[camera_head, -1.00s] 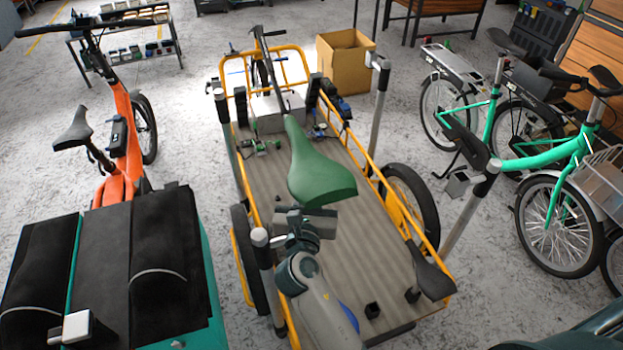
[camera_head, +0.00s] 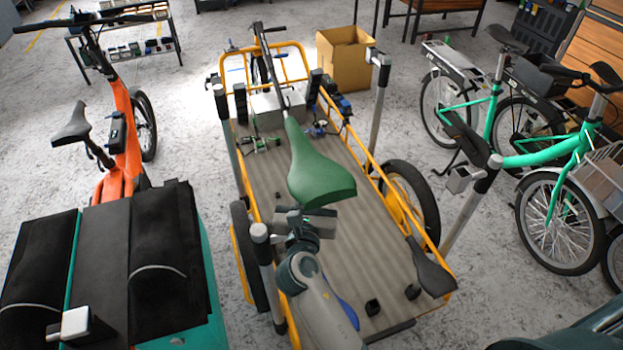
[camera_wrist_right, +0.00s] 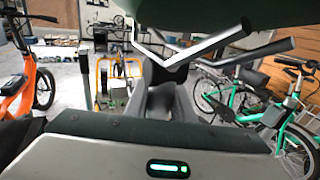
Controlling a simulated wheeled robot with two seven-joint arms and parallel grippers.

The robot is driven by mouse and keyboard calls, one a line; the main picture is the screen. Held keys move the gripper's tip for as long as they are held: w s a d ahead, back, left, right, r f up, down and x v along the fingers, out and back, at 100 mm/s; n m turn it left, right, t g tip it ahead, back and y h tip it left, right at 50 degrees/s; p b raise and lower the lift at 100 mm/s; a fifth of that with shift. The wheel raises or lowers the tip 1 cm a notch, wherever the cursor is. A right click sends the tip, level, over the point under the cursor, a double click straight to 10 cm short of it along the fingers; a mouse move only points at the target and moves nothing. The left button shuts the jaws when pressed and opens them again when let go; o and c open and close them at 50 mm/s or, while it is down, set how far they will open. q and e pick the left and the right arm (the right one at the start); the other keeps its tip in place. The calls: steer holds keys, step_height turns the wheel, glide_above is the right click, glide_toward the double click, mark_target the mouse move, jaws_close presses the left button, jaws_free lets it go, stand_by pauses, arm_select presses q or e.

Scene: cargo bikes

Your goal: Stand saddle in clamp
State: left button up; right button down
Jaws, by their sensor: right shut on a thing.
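A green saddle (camera_head: 317,178) hangs above the bed of a yellow-framed cargo bike, its narrow nose toward the back. My right gripper (camera_head: 304,220) is at its wide rear end, underneath, and is shut on it. In the right wrist view the dark underside of the saddle (camera_wrist_right: 200,14) fills the top, with shiny rails below it. The grip itself is partly hidden. A grey block on a black-sleeved post (camera_head: 458,181) at the right may be the clamp; I cannot tell for sure. My left gripper is not in view.
The yellow cargo bike (camera_head: 268,207) has upright grey posts (camera_head: 381,92) around its bed and a black saddle (camera_head: 432,274) at its front right corner. A cardboard box (camera_head: 345,60) stands behind. An orange bike (camera_head: 129,140) is left, a green bike (camera_head: 548,152) right.

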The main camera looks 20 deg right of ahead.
steer(key=shift+f+b, duration=0.3)
steer(key=shift+f, duration=0.2)
stand_by(0.4)
steer(key=c, duration=1.5)
jaws_free()
steer(key=shift+o, duration=0.3)
steer(key=shift+f, duration=0.1)
